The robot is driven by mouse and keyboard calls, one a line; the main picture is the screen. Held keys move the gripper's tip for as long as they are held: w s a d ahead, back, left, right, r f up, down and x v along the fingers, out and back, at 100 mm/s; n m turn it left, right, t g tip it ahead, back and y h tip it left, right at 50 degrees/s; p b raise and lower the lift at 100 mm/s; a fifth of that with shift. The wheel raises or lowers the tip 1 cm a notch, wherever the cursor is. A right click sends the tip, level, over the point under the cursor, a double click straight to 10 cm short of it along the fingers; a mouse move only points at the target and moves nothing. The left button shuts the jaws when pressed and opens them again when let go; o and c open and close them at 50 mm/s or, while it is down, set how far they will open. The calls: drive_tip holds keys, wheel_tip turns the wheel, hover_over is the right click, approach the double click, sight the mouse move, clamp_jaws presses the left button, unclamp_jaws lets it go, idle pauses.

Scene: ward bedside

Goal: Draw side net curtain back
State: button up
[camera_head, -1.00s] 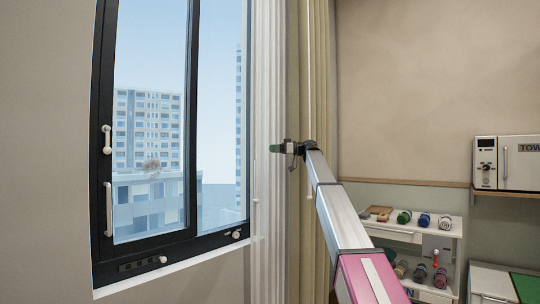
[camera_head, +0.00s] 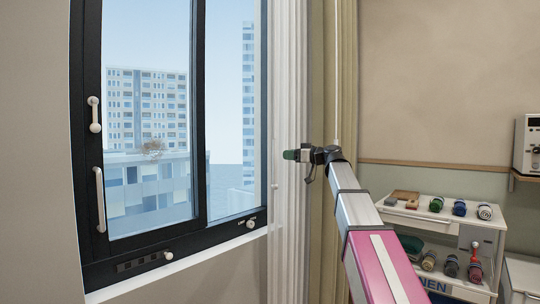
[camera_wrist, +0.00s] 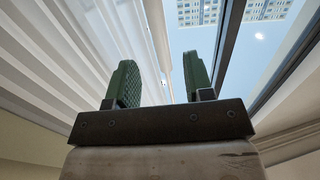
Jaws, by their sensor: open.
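The white net curtain (camera_head: 289,80) hangs gathered in narrow pleats at the right side of the window. A thin white wand (camera_head: 274,186) hangs along its left edge. My gripper (camera_head: 290,155) has green fingers pointing left and appears in front of the net curtain, right of the wand. In the wrist view my gripper (camera_wrist: 161,82) is open. White pleats of the net curtain (camera_wrist: 75,50) fill the left, and a pale upright strip, curtain edge or wand, shows between the fingers. I cannot tell whether anything touches them.
A beige drape (camera_head: 322,90) hangs right of the net curtain, with another thin cord or rod before it. The dark-framed window (camera_head: 199,120) has white handles and a sill. A white trolley (camera_head: 425,214) with rolls and boxes stands at lower right.

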drive_tip(key=x, duration=0.9)
drive_tip(key=shift+a, duration=0.15)
clamp_jaws()
drive_tip(key=w+d, duration=0.9)
drive_tip(key=w, duration=0.3)
drive_tip(key=shift+w+d, duration=0.35)
drive_tip(key=shift+d, duration=0.05)
